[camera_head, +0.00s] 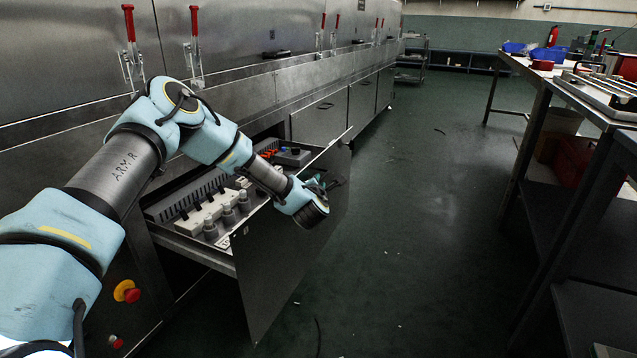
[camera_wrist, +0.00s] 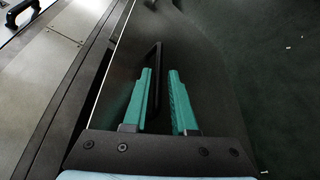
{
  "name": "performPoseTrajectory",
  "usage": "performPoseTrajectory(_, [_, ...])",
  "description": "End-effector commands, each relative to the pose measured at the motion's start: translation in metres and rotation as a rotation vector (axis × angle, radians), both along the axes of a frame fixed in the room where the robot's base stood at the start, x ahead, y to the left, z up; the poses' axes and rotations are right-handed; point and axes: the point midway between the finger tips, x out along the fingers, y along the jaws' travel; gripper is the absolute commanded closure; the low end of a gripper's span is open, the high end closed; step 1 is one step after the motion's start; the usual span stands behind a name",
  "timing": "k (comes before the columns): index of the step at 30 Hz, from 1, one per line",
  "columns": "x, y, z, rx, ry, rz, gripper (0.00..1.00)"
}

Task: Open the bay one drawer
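The bay one drawer is pulled well out of the long steel dryer. Its dark front panel (camera_head: 285,240) stands out over the floor, and several grey fittings (camera_head: 222,212) show inside. My gripper is at the outer face of the panel, near its upper far part; its fingers are hard to make out in the head view. In the wrist view my gripper (camera_wrist: 160,75) shows two green fingers apart, on either side of the black drawer handle (camera_wrist: 157,52). A gap shows between the fingers; I cannot tell whether either touches the handle. The front panel (camera_wrist: 215,85) lies behind them.
More closed drawer fronts (camera_head: 320,120) run along the dryer beyond. Red-handled clamps (camera_head: 195,40) line the hood above. A workbench (camera_head: 590,100) with trays and tools stands at the right. The dark green floor (camera_head: 420,230) between is mostly clear, with small scraps.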

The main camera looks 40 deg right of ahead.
Motion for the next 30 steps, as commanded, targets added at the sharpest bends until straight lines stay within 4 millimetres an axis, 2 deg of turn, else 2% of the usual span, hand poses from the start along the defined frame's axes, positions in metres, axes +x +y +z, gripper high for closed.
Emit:
performPoseTrajectory(1, [0.0,0.0,0.001,0.0,-0.001,0.001,0.68])
performPoseTrajectory(4, [0.0,0.0,0.001,-0.001,-0.001,0.0,0.58])
performPoseTrajectory(14, [-0.004,0.003,0.003,-0.001,-0.001,0.0,0.58])
performPoseTrajectory(30, [-0.071,0.062,0.023,0.0,0.0,-0.001,0.58])
